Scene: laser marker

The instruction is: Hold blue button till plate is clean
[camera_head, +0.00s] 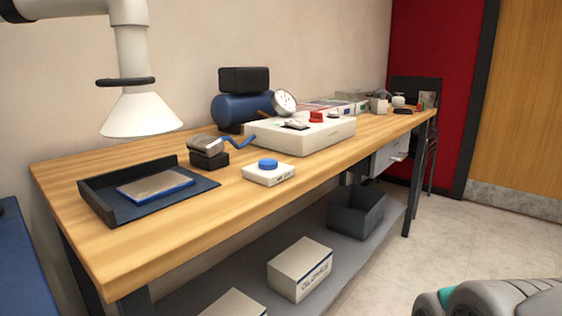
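The blue button (268,163) is a round cap on top of a small white box (270,176) near the front edge of the wooden bench (200,220). It stands clear, with nothing touching it. The plate (155,187) is a flat grey-brown rectangle with a blue edge. It lies in a dark, low-walled tray (112,213) at the left end of the bench. The plate's surface looks dull brownish-grey; fine marks are too small to tell. My gripper is not in view; only grey and teal parts, probably my arm, show at the bottom right.
A white hood (140,115) hangs above the tray. Behind the button stand a dark-based device (208,155), a white control box (300,138) and a blue tank (243,108) with a gauge. Boxes (300,270) sit on the lower shelf. Floor (450,220) is open at right.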

